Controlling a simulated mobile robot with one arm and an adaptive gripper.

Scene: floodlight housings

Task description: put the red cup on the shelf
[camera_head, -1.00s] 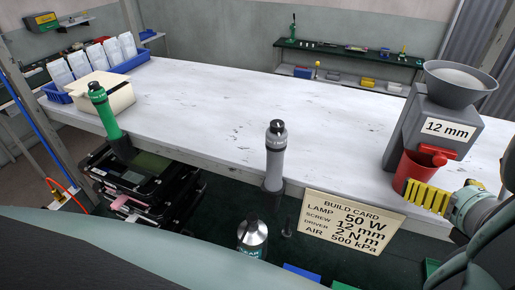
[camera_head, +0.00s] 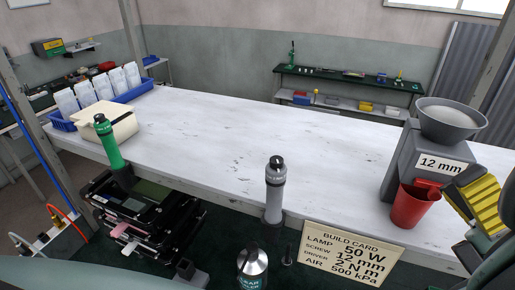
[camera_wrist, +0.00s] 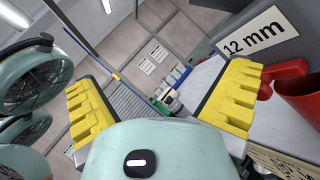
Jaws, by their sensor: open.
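The red cup (camera_head: 408,210) stands upright on the white bench at the right, in front of the grey dispenser marked 12 mm. It also shows in part at the right edge of the wrist view (camera_wrist: 303,97). My gripper (camera_head: 474,202), with yellow ribbed fingers, is to the right of the cup and apart from it. In the wrist view its fingers (camera_wrist: 160,103) are spread wide with nothing between them. A back shelf (camera_head: 345,104) shows beyond the bench under a dark green top. I cannot tell whether it is the task's shelf.
The dispenser (camera_head: 412,160) with its hopper (camera_head: 451,121) stands close behind the cup. A grey bottle (camera_head: 274,185) and a green one (camera_head: 108,146) are at the bench's front edge. A build card (camera_head: 352,243) hangs there. The middle of the white bench (camera_head: 230,130) is clear.

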